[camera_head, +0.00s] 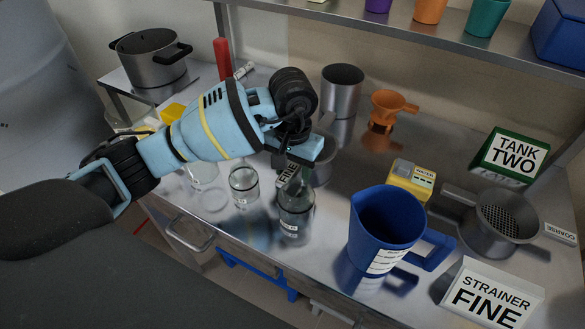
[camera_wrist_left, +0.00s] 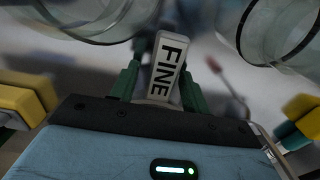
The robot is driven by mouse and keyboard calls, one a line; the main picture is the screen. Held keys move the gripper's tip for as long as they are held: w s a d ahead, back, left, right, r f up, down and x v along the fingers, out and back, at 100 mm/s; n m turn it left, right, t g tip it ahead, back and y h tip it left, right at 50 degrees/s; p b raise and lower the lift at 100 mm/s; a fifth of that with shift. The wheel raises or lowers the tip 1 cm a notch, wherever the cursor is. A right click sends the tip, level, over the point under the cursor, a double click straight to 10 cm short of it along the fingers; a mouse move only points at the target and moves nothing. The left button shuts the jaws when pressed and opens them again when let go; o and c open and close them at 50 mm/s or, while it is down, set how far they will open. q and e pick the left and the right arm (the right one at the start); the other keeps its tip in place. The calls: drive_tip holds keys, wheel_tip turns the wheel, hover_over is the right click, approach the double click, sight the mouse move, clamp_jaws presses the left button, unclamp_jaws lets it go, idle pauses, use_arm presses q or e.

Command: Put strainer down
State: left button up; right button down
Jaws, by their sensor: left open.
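My left gripper (camera_head: 296,160) reaches in from the left, low over the steel table. In the left wrist view its green fingers (camera_wrist_left: 158,88) are open, one on each side of a handle tag reading FINE (camera_wrist_left: 168,66). The same FINE tag (camera_head: 286,171) shows under the gripper in the head view. The fine strainer's bowl is mostly hidden behind the gripper; a grey metal rim (camera_head: 322,165) shows there, but I cannot tell if it belongs to it. A white sign reading STRAINER FINE (camera_head: 490,296) stands at the front right. My right gripper is not in view.
Glass jars (camera_head: 296,212) and (camera_head: 243,184) stand close to the gripper. A blue jug (camera_head: 385,225), a yellow timer (camera_head: 411,180), a strainer tagged COARSE (camera_head: 492,230) and a TANK TWO sign (camera_head: 513,155) are right. A steel cup (camera_head: 342,92) and orange funnel (camera_head: 388,108) stand behind.

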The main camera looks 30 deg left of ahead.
use_arm(q)
wheel_tip(320, 180, up, 12)
idle(0.5)
